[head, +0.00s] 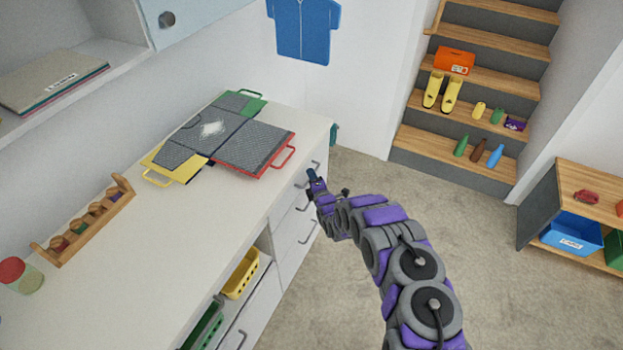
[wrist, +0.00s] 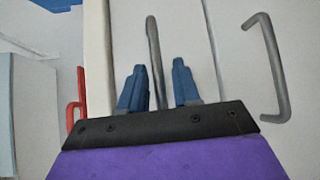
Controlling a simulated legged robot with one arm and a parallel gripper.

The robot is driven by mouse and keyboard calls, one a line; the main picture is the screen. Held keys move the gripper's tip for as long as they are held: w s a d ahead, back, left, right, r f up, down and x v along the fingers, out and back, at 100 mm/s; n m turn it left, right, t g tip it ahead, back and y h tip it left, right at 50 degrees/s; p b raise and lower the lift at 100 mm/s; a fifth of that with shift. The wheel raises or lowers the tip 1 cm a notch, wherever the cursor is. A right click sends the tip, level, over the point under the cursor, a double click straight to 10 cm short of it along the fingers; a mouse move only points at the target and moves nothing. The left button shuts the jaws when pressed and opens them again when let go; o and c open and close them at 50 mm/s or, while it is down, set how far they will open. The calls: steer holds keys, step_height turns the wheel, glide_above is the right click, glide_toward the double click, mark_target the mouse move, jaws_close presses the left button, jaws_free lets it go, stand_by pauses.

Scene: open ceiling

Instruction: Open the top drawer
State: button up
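The top drawer (wrist: 185,35) is the white front just below the counter edge, and it looks shut. Its grey bar handle (wrist: 155,60) runs up between the two blue fingers of my gripper (wrist: 158,85) in the wrist view. The fingers are apart, with a gap showing on both sides of the handle. In the head view my gripper (head: 315,180) is at the cabinet front near the top handle, which the gripper partly covers. The handle's lower end is hidden behind the gripper's black plate in the wrist view.
A second drawer handle (wrist: 275,70) is to the right in the wrist view. The white counter (head: 185,220) carries hinged colored panels (head: 255,145), a wooden rack (head: 85,220) and a red-lidded jar (head: 20,275). Stairs (head: 460,135) stand behind. The floor (head: 370,175) right of the cabinet is clear.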

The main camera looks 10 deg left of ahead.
steer(key=shift+d, duration=0.45)
steer(key=shift+c, duration=1.4)
steer(key=shift+r, duration=0.1)
jaws_close()
steer(key=shift+s+a, duration=0.1)
steer(key=shift+a, duration=0.2)
